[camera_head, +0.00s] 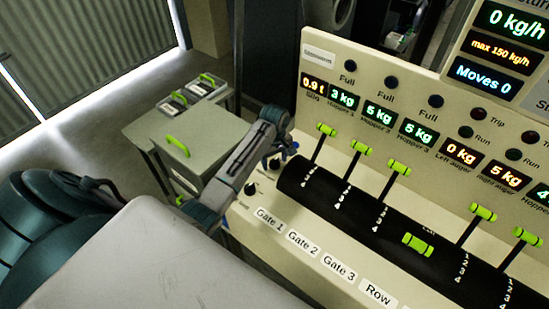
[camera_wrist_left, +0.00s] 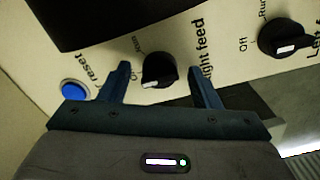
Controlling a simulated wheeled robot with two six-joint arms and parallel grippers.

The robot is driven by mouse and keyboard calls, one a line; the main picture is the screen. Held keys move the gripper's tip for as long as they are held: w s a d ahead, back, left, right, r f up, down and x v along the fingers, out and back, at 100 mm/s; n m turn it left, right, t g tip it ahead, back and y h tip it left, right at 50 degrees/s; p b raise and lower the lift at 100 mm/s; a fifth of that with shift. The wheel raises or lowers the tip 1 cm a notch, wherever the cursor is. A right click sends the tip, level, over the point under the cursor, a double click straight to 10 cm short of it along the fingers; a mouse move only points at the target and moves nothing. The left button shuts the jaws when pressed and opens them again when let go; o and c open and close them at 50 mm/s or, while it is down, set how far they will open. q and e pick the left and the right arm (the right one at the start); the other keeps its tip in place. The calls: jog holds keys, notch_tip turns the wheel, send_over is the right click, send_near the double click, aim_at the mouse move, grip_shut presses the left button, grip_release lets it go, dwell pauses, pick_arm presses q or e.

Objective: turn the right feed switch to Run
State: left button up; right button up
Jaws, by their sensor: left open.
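The right feed switch (camera_wrist_left: 160,70) is a black round knob on the cream panel, labelled "right feed", with its first letters hidden. Its white mark is at the lower left, nearer the partly hidden "O…" label than "Run". My left gripper (camera_wrist_left: 160,72) is open, with one finger on each side of the knob and nothing clearly gripped. In the head view, my left gripper (camera_head: 282,147) is at the panel's left end, by the small black knobs. My right gripper is not in view.
The blue reset button (camera_wrist_left: 74,90) is just left of my left finger. The left feed switch (camera_wrist_left: 284,38) is to the right. In the head view, green-handled gate levers (camera_head: 326,129) rise from a black drum (camera_head: 340,205). A grey cabinet (camera_head: 180,140) stands left.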

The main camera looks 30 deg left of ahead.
pick_arm(q)
jog(key=shift+f, duration=0.1)
jog(key=shift+c, duration=0.4)
jog(key=c, duration=0.9)
jog(key=shift+m, duration=0.3)
jog(key=m, duration=1.1)
jog(key=shift+m, duration=0.3)
jog(key=o, duration=1)
